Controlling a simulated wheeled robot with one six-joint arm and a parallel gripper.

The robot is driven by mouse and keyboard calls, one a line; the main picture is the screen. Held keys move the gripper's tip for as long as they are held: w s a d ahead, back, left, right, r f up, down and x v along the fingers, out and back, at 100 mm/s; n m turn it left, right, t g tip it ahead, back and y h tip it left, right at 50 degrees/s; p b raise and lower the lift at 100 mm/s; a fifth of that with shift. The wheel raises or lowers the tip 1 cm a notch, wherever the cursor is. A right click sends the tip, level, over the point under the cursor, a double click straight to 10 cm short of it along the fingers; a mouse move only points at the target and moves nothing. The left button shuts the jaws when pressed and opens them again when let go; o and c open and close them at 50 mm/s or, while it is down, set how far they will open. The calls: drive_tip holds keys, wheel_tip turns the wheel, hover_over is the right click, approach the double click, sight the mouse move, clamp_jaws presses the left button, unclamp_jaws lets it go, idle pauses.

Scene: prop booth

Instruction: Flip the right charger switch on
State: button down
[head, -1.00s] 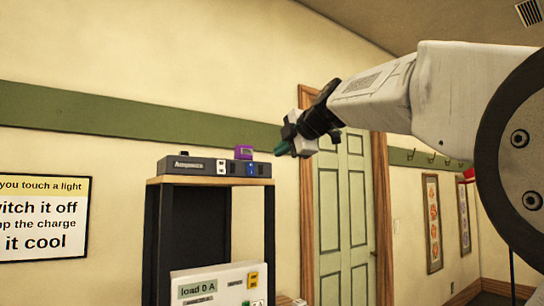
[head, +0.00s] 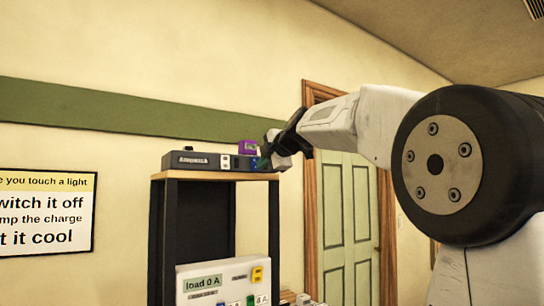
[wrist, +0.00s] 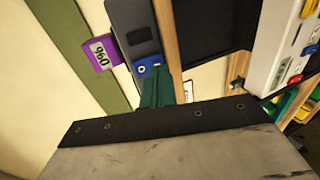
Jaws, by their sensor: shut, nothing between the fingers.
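The dark grey charger (head: 190,161) lies on top of the shelf unit. A white switch (head: 226,162) is on its front, and a blue switch is at its right end, showing in the wrist view (wrist: 148,67) with a pale round mark. I cannot tell which way either is set. A purple battery (head: 248,147) stands on the charger; its label reads 96 in the wrist view (wrist: 100,54). My gripper (head: 265,163) is shut and empty, its green fingertips (wrist: 158,84) right at the blue switch. I cannot tell whether they touch it.
The wooden shelf top (head: 215,176) runs just under the charger. A white panel reading "load 0 A" (head: 222,270) with coloured switches stands lower down. A green door (head: 350,215) is behind my arm. A sign (head: 45,212) hangs on the left wall.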

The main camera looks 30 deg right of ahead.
drive_tip(key=shift+x, duration=0.95)
drive_tip(key=shift+w+f, duration=0.1)
drive_tip(key=shift+w, duration=0.05)
